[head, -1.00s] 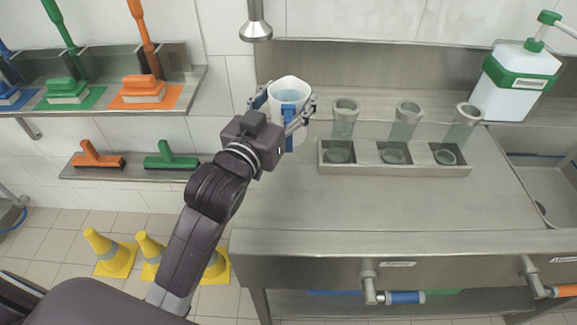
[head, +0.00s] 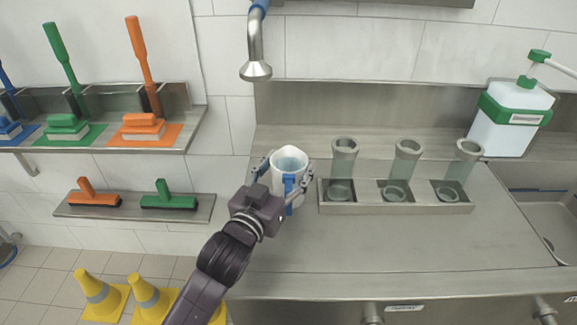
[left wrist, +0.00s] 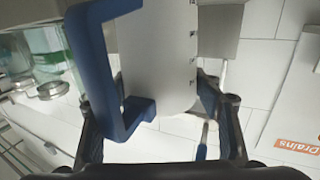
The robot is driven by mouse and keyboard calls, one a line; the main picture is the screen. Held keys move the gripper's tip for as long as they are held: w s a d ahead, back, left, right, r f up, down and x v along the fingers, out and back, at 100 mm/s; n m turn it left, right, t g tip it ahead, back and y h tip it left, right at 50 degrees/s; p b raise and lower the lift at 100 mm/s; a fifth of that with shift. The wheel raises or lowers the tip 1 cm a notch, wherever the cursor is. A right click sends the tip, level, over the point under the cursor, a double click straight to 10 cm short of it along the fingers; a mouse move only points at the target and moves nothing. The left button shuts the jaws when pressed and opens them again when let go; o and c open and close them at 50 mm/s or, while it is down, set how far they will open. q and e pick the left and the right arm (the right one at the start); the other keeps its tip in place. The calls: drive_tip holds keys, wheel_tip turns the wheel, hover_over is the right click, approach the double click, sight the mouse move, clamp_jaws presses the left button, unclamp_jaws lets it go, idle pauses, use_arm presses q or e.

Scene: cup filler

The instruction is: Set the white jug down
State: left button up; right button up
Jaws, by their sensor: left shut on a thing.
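The white jug (head: 290,166) has a blue handle and bluish liquid inside. In the head view it is upright over the left end of the steel counter (head: 350,245). My left gripper (head: 285,180) is shut around the jug's body, a finger on each side. In the left wrist view the jug's white wall (left wrist: 160,55) and blue handle (left wrist: 100,60) fill the middle, between the fingers. I cannot tell whether the jug's base touches the counter. My right gripper is not in view.
A steel rack (head: 395,208) with several clear cups stands just right of the jug. A tap spout (head: 256,68) hangs above and left of the jug. A green-and-white pump bottle (head: 512,115) stands at the back right. The counter in front of the rack is clear.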

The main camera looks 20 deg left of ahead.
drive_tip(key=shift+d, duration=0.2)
use_arm(q)
drive_tip(key=shift+f, duration=0.1)
drive_tip(key=shift+c, duration=0.2)
drive_tip(key=o, duration=1.2)
drive_tip(key=shift+c, duration=0.2)
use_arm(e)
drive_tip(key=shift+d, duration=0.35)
